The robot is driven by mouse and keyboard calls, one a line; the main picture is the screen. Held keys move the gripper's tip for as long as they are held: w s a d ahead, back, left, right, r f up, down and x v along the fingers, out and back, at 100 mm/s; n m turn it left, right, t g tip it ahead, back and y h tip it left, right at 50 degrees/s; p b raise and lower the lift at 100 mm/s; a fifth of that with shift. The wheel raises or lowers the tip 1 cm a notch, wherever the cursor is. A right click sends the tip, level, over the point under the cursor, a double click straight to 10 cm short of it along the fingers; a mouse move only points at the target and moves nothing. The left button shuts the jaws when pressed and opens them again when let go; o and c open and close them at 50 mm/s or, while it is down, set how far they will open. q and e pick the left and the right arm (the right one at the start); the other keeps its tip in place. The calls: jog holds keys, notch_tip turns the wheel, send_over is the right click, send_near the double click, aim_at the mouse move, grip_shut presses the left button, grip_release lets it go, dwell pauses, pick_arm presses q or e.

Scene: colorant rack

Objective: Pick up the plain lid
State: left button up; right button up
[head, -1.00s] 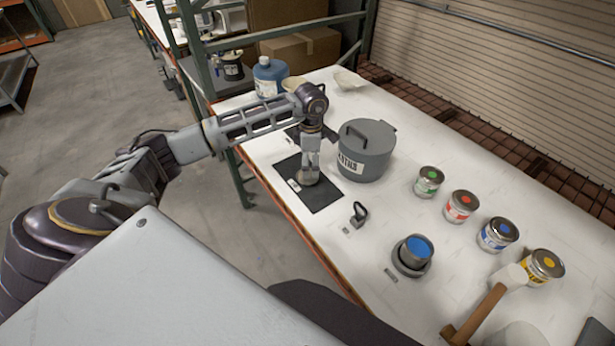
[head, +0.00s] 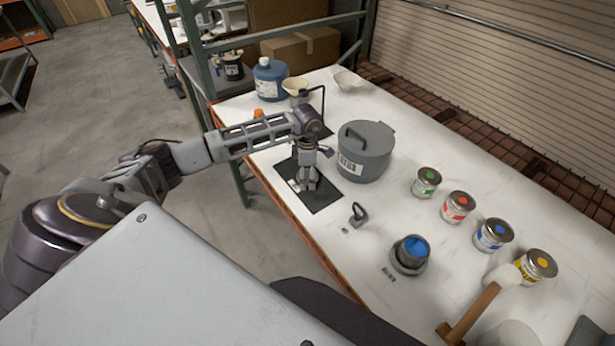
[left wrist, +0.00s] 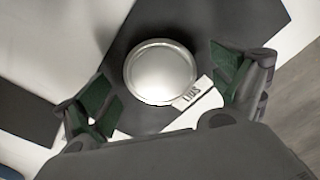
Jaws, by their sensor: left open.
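The plain lid (left wrist: 160,72) is a round, silvery metal disc with a raised rim. It lies flat on a dark mat (head: 325,200), beside a white strip marked LIDS (left wrist: 197,92). My left gripper (head: 308,184) is over the mat, pointing down. In the left wrist view the left gripper (left wrist: 164,82) is open, with one green-padded finger to each side of the lid and gaps between. In the head view the gripper hides most or all of the lid. My right gripper is not in view.
A grey lidded pot (head: 366,155) stands close right of the gripper. A small black handled item (head: 358,213), a blue-filled cup (head: 411,252), several paint cans (head: 457,207) and a mallet (head: 470,313) are nearer. A blue jug (head: 270,80) stands behind.

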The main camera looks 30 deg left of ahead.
aim_at(307, 177)
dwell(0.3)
pick_arm(q)
jog(key=c, duration=0.8)
jog(key=shift+r, duration=0.1)
jog(key=shift+r+b, duration=1.25)
jog(key=shift+r, duration=3.65)
jog(key=shift+s, duration=0.1)
